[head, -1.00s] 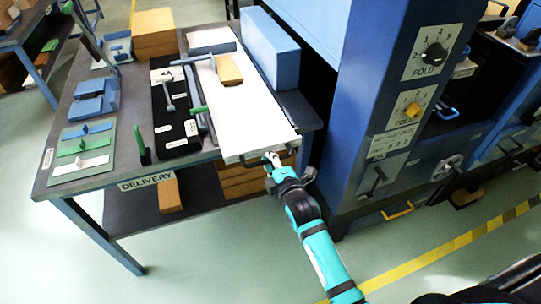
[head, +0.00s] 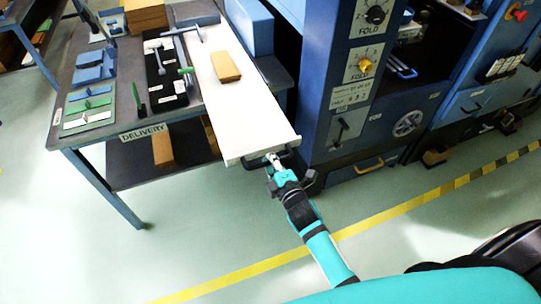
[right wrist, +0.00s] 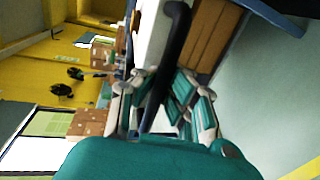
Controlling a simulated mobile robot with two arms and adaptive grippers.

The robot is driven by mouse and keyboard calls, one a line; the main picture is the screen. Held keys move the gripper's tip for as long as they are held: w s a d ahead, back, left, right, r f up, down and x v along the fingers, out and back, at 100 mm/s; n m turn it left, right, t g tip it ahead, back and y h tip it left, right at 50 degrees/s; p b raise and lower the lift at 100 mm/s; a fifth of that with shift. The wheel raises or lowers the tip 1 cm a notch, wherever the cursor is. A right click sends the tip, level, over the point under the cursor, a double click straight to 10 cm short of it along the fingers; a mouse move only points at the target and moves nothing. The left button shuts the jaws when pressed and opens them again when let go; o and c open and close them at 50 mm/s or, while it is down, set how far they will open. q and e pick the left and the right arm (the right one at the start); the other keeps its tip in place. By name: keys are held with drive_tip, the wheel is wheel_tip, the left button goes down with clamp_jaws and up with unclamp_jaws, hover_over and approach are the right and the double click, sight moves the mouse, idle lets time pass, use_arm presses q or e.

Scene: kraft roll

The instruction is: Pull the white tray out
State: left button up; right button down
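The long white tray (head: 255,120) lies on the delivery table, and its front end sticks out past the table's front edge. A tan block (head: 225,66) rests on it. The tray's dark handle (head: 252,163) is on its front end; the bar also shows in the right wrist view (right wrist: 174,40). My right gripper (head: 273,161) is at the handle, with its fingers (right wrist: 160,85) on both sides of the bar, closed around it. Finger contact is partly hidden. My left gripper is not in view.
The dark delivery table (head: 85,133) holds blue blocks, flat plates and a grey T-shaped tool (head: 180,45). The blue machine (head: 322,75) with dials stands close on the tray's right. The floor (head: 220,225) before the tray is open, crossed by a yellow line.

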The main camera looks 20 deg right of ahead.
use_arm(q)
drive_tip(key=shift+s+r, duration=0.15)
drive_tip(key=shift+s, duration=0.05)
use_arm(e)
drive_tip(key=shift+s+r, duration=0.1)
drive_tip(key=shift+s, duration=0.45)
drive_tip(key=c, duration=2)
unclamp_jaws()
drive_tip(key=shift+c, duration=0.2)
drive_tip(key=o, duration=0.7)
drive_tip(key=shift+s, duration=0.15)
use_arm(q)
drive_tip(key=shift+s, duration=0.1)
use_arm(e)
drive_tip(key=v, duration=1.1)
drive_tip(key=shift+s, duration=0.35)
